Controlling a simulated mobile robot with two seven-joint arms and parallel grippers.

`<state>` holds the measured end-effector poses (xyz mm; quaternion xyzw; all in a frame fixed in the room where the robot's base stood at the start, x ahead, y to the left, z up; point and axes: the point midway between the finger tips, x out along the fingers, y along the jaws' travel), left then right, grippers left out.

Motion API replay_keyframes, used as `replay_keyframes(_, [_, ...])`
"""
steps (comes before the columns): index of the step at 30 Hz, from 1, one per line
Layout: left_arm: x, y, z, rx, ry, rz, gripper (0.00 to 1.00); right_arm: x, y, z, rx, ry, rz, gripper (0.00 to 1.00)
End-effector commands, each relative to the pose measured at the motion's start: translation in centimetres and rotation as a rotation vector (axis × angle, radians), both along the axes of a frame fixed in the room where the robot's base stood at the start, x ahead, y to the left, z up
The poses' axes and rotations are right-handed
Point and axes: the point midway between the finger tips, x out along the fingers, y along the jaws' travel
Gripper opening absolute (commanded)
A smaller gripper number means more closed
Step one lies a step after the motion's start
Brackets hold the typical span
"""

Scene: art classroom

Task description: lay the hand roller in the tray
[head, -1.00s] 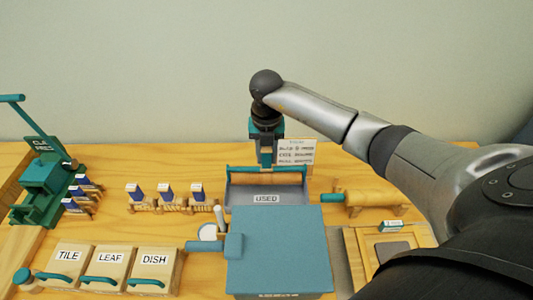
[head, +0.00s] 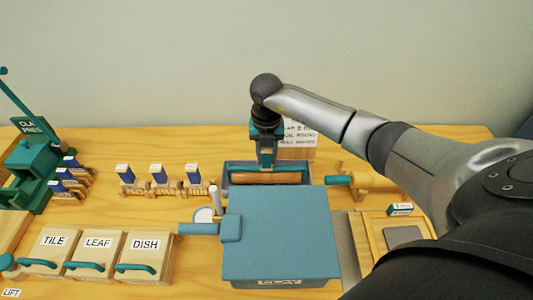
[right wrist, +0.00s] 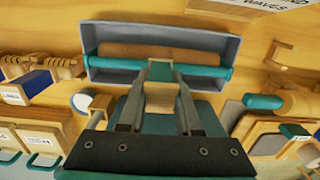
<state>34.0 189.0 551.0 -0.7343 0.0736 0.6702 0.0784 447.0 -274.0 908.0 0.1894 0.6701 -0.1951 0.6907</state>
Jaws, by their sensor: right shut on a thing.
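The hand roller, a wooden cylinder (head: 266,178) with a teal frame, is at the grey tray (head: 225,180) in the middle of the table. In the right wrist view its cylinder (right wrist: 165,52) lies across within the outline of the tray (right wrist: 233,48), and its teal bar crosses the near side. My right gripper (head: 266,158) is above the tray, pointing down, shut on the roller's handle; its fingers also show in the wrist view (right wrist: 162,85). Whether the roller touches the tray floor is hidden. My left gripper is not in view.
A big blue clay box (head: 280,232) stands right in front of the tray and hides its front. A rolling pin (head: 372,181) lies to the right, a card (head: 300,140) stands behind. Stamps (head: 160,178), labelled boxes (head: 97,253) and a green press (head: 28,165) are at left.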

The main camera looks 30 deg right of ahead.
Motion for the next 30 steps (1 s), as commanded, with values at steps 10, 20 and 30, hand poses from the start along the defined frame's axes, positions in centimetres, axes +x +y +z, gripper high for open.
replay_keyframes(10, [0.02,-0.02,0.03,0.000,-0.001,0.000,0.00,0.08,-0.02,0.11,0.000,-0.002,0.000,0.46])
replay_keyframes(20, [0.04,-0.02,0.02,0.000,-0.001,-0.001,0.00,0.02,-0.02,0.04,-0.001,-0.001,0.000,0.67])
replay_keyframes(30, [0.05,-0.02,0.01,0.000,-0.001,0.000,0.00,-0.01,0.00,-0.01,0.000,0.000,0.000,0.92])
